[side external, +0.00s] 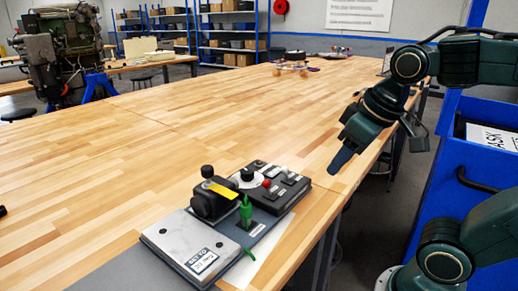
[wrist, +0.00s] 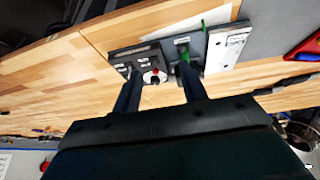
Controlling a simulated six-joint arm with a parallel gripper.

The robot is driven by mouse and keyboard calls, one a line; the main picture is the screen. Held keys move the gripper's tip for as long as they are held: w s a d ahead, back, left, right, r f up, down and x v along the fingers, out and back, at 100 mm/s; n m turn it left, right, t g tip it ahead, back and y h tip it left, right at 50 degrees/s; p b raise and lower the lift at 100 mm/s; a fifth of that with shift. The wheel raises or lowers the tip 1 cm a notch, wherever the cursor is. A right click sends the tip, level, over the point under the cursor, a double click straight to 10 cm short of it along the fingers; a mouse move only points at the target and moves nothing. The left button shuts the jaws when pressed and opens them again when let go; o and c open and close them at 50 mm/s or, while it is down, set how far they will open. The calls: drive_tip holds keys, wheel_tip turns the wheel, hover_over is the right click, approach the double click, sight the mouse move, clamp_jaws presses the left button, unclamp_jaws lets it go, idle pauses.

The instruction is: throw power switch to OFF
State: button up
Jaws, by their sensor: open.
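A control panel (side external: 215,225) lies near the table's right edge in the side external view. It has a grey plate (side external: 165,233) with a white label, a green lever (side external: 246,211), a black block with a yellow strip (side external: 219,190), a white dial with a black knob (side external: 247,178), a red knob (side external: 267,183) and a black section with small switches (side external: 283,178). I cannot tell which is the power switch; the labels are too small. My gripper (side external: 341,160) is open and empty, above and right of the panel. In the wrist view, the dial (wrist: 155,77) shows between the fingers (wrist: 159,70).
The wooden table (side external: 150,120) is mostly clear. A drone-like object (side external: 290,68) stands far back on it. A blue cabinet (side external: 450,180) stands at the right, beyond the table edge. A red-and-blue object (wrist: 304,48) shows at the right of the wrist view.

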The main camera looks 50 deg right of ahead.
drive_tip(key=w+d+r+m+g+h, duration=0.1)
drive_tip(key=w+d, duration=0.2)
drive_tip(key=w, duration=0.3)
drive_tip(key=w+d+r+g, duration=0.2)
drive_tip(key=w+d, duration=0.1)
drive_tip(key=w, duration=0.2)
drive_tip(key=m+g, duration=0.2)
hover_over(284, 167)
drive_tip(key=a, duration=0.2)
drive_tip(key=shift+w+f, duration=0.15)
drive_tip(key=shift+f, duration=1.15)
drive_tip(key=shift+w+f, duration=0.15)
drive_tip(key=shift+f, duration=1.15)
drive_tip(key=shift+d+f, duration=0.1)
drive_tip(key=shift+s+d+f, duration=0.1)
drive_tip(key=shift+d+f, duration=0.15)
drive_tip(key=shift+f, duration=2)
drive_tip(key=shift+s+d+f, duration=0.1)
drive_tip(key=shift+d+f, duration=0.2)
drive_tip(key=shift+f, duration=1.95)
drive_tip(key=shift+s+d+f, duration=0.1)
drive_tip(key=shift+d+f, duration=0.15)
drive_tip(key=shift+f, duration=2)
clamp_jaws()
